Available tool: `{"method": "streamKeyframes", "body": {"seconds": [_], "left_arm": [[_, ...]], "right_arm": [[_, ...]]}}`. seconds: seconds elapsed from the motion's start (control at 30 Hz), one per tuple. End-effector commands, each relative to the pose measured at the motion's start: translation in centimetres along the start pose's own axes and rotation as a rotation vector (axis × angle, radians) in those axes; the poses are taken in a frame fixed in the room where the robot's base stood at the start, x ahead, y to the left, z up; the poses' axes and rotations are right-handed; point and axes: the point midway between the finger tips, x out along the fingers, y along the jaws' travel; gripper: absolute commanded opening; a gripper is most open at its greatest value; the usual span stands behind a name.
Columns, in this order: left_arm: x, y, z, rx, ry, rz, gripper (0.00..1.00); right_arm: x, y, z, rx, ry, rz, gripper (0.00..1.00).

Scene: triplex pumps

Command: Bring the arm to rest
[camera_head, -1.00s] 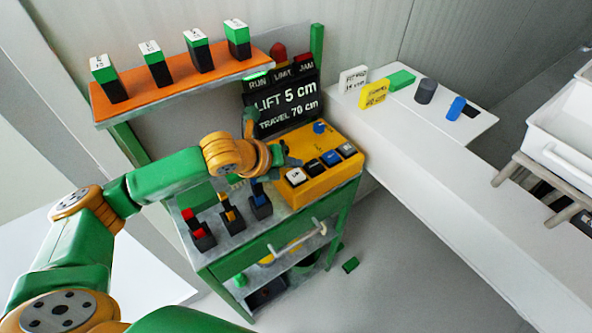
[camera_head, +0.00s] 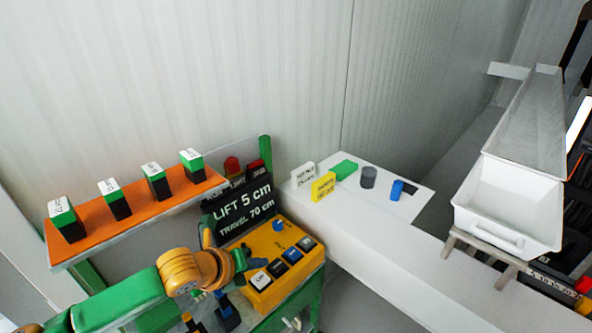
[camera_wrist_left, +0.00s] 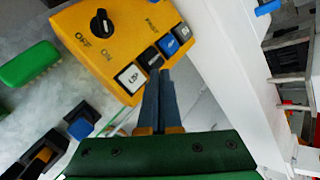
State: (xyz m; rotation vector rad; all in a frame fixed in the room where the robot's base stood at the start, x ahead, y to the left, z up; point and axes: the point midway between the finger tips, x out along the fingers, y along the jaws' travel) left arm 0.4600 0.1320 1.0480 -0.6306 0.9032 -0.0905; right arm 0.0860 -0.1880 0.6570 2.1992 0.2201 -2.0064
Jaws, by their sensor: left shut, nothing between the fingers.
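My left arm, green with orange joints, comes in from the lower left in the head view. My left gripper (camera_head: 252,263) is at the left side of the yellow control box (camera_head: 262,296), partly hidden by its own wrist. In the left wrist view its two dark fingers (camera_wrist_left: 158,82) are together and empty. They point at the lower edge of the yellow control box (camera_wrist_left: 75,22), close to its white and dark buttons. I cannot tell whether they touch it. My right gripper is not in view.
A black display (camera_head: 238,207) stands behind the box. An orange shelf (camera_head: 140,222) with several green-black blocks is above my arm. A white counter (camera_head: 375,245) with small coloured objects and a white tray (camera_head: 510,205) lie to the right.

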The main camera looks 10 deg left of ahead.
Motion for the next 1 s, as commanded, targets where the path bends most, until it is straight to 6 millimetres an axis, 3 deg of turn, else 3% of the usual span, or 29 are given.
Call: {"method": "streamKeyframes", "body": {"seconds": [0.13, 0.27, 0.47, 0.7, 0.73, 1.0], "left_arm": [[1.1, -1.0, -7.7, -0.462, 0.094, -0.003, 0.0], [0.3, 0.2, -12.1, -1.022, 0.09, 0.064, 0.0], [-2.0, 5.5, -16.2, -1.756, -0.067, 0.235, 0.0], [-7.1, 13.5, -21.2, -2.434, -0.483, 0.462, 0.0], [-7.2, 14.3, -21.7, -2.477, -0.527, 0.479, 0.0], [0.8, 19.7, -26.3, -2.443, -0.518, 0.551, 0.0]], "right_arm": [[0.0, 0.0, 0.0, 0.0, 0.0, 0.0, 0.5], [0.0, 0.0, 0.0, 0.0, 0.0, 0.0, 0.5], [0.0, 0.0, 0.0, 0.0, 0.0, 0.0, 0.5], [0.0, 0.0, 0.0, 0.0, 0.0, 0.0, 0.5], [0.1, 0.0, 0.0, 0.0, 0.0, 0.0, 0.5], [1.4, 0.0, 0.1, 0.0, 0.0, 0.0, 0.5]]}}
